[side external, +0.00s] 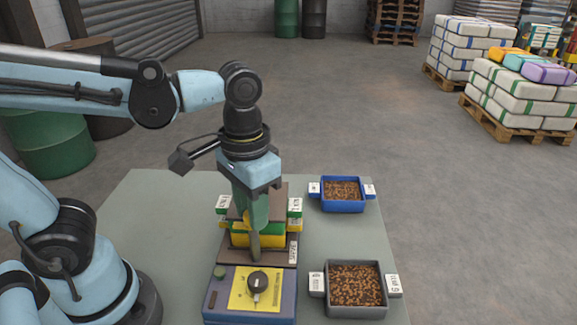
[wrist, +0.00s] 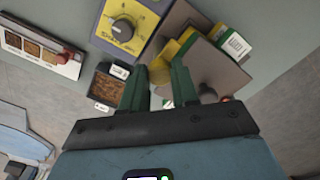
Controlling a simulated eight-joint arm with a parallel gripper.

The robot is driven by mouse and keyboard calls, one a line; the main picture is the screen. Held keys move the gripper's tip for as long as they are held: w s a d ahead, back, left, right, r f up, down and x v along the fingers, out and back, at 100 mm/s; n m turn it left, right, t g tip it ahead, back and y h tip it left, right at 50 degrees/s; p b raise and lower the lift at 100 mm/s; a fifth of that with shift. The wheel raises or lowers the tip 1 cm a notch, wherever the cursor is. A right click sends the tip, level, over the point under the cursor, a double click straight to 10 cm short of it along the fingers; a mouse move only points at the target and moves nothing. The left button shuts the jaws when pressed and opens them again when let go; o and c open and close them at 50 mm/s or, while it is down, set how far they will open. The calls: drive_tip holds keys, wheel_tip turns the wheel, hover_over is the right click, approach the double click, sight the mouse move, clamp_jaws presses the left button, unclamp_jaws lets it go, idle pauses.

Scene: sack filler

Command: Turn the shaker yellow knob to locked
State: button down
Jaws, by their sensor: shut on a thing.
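The shaker (side external: 265,257) is a brown-plated unit with yellow and green blocks, standing on the table behind a blue control box. My gripper (side external: 255,240) points down at it, its green fingers close together. In the wrist view, a small yellow part, which looks like the yellow knob (wrist: 160,72), shows between the fingertips (wrist: 160,78). The fingers are shut on it and hide most of it. Its angle and any locked mark cannot be read. In the wrist view, the brown plate (wrist: 215,65) and yellow block lie just beyond the fingers.
The control box (side external: 209,300) has a black dial (side external: 258,283) on a yellow panel, close in front. A blue tray (side external: 343,209) and a grey tray (side external: 357,312) of brown pellets stand at the right. The table's (side external: 150,215) left part is clear. Loaded pallets stand far off.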

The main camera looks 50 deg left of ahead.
drive_tip(key=shift+m, duration=0.3)
drive_tip(key=m, duration=0.3)
drive_tip(key=shift+m, duration=0.4)
drive_tip(key=m, duration=1.3)
drive_tip(key=shift+m, duration=0.3)
drive_tip(key=c, duration=0.8)
unclamp_jaws()
drive_tip(key=shift+c, duration=0.2)
drive_tip(key=shift+r, duration=0.15)
